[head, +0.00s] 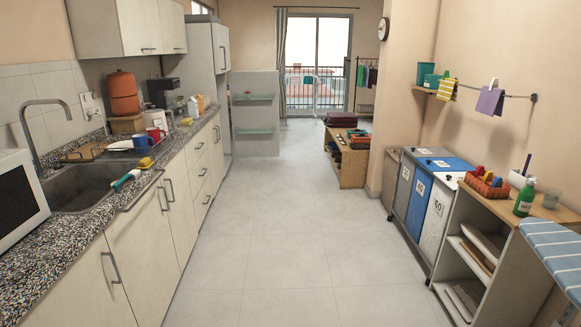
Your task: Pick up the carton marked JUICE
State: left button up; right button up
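I see no readable JUICE marking in the head view. At the far end of the left counter stand a white container (193,107) and a small orange-tan item (201,103), close together. They are too small to tell whether either one is a carton or bears any lettering. Neither of my grippers shows in the head view.
The speckled left counter (75,228) holds a sink, mugs, an orange pot (123,92) and a dark coffee maker (161,92). Bins (441,215) and a shelf unit (478,250) line the right. An ironing board (556,255) juts in. The tiled floor (287,230) between is clear.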

aim_at(201, 108)
jog(key=i, duration=2.65)
jog(key=i+u, duration=0.15)
jog(key=i, duration=0.3)
jog(key=i+l+u, duration=0.15)
jog(key=i, duration=0.3)
jog(key=i+l+u, duration=0.1)
jog(key=i, duration=0.35)
jog(key=i+l+u, duration=0.2)
jog(key=i+u, duration=0.2)
jog(key=i+l+u, duration=0.7)
jog(key=u, duration=0.15)
jog(key=i+l+u, duration=0.1)
jog(key=l, duration=0.3)
jog(key=i, duration=0.1)
